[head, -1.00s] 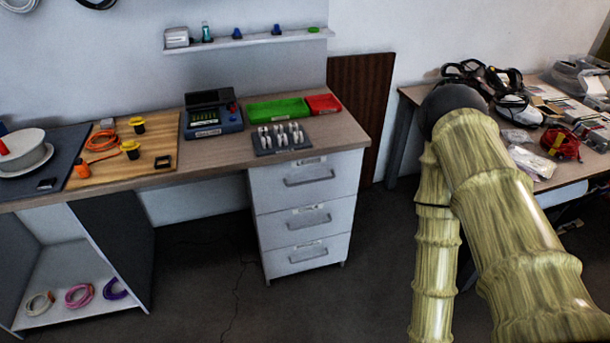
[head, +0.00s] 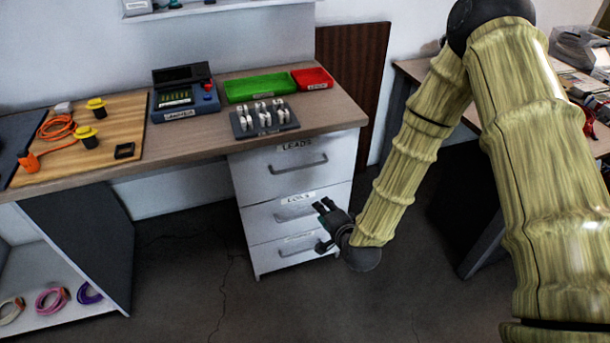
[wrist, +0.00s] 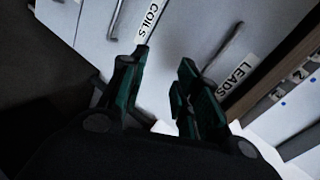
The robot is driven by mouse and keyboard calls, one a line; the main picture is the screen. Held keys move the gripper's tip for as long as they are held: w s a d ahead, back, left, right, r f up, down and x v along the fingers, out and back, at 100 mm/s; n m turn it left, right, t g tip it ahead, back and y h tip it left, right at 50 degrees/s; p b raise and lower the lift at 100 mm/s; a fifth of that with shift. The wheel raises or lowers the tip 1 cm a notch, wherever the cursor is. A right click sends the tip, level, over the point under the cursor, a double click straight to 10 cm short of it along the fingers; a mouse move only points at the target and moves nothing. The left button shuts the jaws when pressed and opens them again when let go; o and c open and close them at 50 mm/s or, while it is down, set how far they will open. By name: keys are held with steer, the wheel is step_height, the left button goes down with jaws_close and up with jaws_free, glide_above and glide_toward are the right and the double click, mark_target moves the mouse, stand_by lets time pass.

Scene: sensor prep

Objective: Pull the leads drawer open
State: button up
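The leads drawer (head: 305,172) is the top one of a white drawer unit under the bench, shut, with a bar handle (head: 298,166) below its "LEADS" label. In the wrist view the leads drawer (wrist: 192,40) shows its handle (wrist: 222,45) and label, tilted, to the right. My gripper (head: 322,226) is in front of the lower drawers, below and apart from the leads handle. In the wrist view my gripper (wrist: 160,85) has its two fingers spread with nothing between them. The coils drawer (head: 275,216) is shut, partly behind my gripper.
On the bench stand a labelled blue device (head: 185,112), green (head: 258,87) and red (head: 312,78) trays, and a dark rack (head: 264,120). A brown panel (head: 350,80) stands right of the unit. The floor before the drawers is clear.

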mark_target(305, 167)
steer(key=w+a+r+m+t, duration=0.3)
steer(key=w+r, duration=0.2)
steer(key=r, duration=0.1)
steer(key=shift+y, duration=0.3)
steer(key=x, duration=1)
steer(key=shift+w+d+f, duration=0.15)
steer(key=shift+w, duration=0.15)
jaws_close()
